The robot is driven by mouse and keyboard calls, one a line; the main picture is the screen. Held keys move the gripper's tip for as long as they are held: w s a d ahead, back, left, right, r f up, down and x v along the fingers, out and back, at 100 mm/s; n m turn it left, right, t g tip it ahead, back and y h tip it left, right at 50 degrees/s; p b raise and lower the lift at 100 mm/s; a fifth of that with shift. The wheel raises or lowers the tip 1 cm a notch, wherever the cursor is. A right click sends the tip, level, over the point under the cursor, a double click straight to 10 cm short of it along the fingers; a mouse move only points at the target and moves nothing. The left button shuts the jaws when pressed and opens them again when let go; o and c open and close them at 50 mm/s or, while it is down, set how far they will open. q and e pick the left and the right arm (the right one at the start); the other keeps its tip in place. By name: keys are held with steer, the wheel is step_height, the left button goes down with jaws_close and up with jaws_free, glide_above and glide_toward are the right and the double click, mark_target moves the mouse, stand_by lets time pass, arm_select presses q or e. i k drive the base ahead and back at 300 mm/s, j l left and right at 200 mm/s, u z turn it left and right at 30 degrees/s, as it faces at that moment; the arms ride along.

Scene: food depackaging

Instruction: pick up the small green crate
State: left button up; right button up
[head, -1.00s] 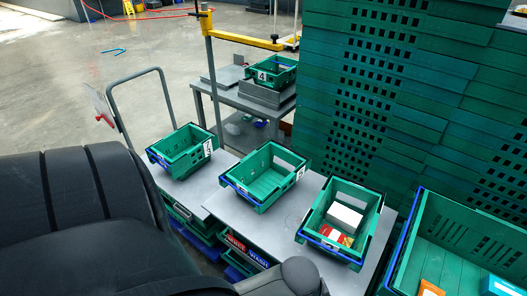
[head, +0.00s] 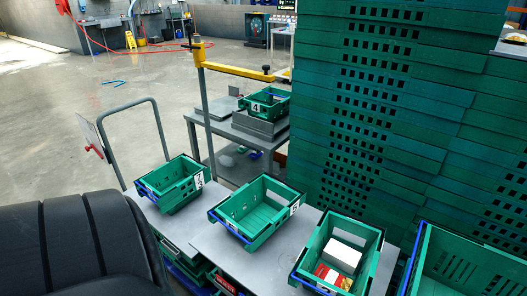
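Several small green crates are in the head view. One empty green crate (head: 171,185) stands at the left on a grey cart top, with a label on its right end. A second empty green crate (head: 240,208) with a blue bar stands in the middle of the grey table. A fourth green crate (head: 279,104), labelled 4, sits farther back on a scale. Neither gripper shows; a dark part of my arm fills the lower left.
A tall stack of green crates (head: 410,110) blocks the back right. A larger green crate (head: 425,262) stands at the right edge. A yellow-topped post (head: 204,95) rises behind the crates. The cart's handle (head: 128,109) stands at left. Open floor (head: 60,110) lies beyond.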

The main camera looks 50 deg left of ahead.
mark_target(261, 218)
steer(key=i+u, duration=0.2)
steer(key=u, duration=0.15)
steer(key=i+u, duration=0.3)
steer(key=u, duration=1.3)
steer(key=j, duration=0.1)
